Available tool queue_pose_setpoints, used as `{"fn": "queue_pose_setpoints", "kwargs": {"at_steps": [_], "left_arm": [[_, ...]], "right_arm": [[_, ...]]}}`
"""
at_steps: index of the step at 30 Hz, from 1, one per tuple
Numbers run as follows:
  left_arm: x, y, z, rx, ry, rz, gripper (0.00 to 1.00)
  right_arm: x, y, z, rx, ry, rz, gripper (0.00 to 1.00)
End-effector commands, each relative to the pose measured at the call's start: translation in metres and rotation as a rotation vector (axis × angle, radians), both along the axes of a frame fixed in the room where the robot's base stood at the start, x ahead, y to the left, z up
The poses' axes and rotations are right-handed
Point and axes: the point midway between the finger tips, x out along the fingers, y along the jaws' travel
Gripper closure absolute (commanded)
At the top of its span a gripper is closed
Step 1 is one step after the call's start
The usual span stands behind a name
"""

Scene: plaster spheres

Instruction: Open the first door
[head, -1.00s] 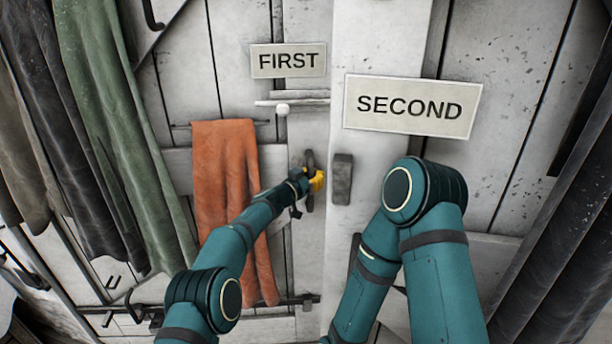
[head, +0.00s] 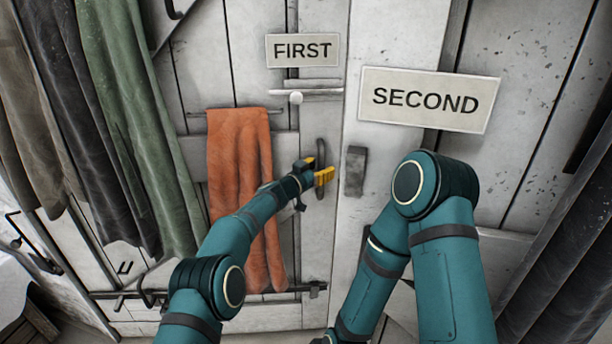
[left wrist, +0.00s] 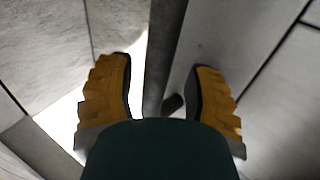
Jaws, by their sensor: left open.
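The first door (head: 245,60) is a worn white plank door under a sign reading FIRST (head: 303,50). It looks shut. A dark upright handle (head: 320,150) is near its right edge. My left gripper (head: 324,176) has yellow fingers and is at the handle's lower part. In the left wrist view the fingers (left wrist: 160,105) are spread apart, with a dark upright bar (left wrist: 163,55), apparently the handle, between them. I cannot tell whether they touch it. My right arm shows at the right, but its gripper fingers are not visible.
A SECOND sign (head: 426,99) and a dark block (head: 355,171) are right of the handle. A bolt with a white knob (head: 296,98) is above the handle. An orange cloth (head: 238,165) hangs on the door. Dark and green cloths (head: 135,120) hang at the left.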

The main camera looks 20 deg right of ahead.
Motion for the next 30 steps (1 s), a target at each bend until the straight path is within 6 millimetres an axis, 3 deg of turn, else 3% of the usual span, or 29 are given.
{"fn": "queue_pose_setpoints", "kwargs": {"at_steps": [11,30], "left_arm": [[-0.013,0.021,0.001,-0.002,0.003,0.0,0.48],[-0.052,0.093,0.002,-0.001,0.0,0.008,0.48]], "right_arm": [[0.0,0.0,0.0,0.0,0.0,0.0,0.15],[0.0,0.0,0.0,0.0,0.0,0.0,0.15]]}}
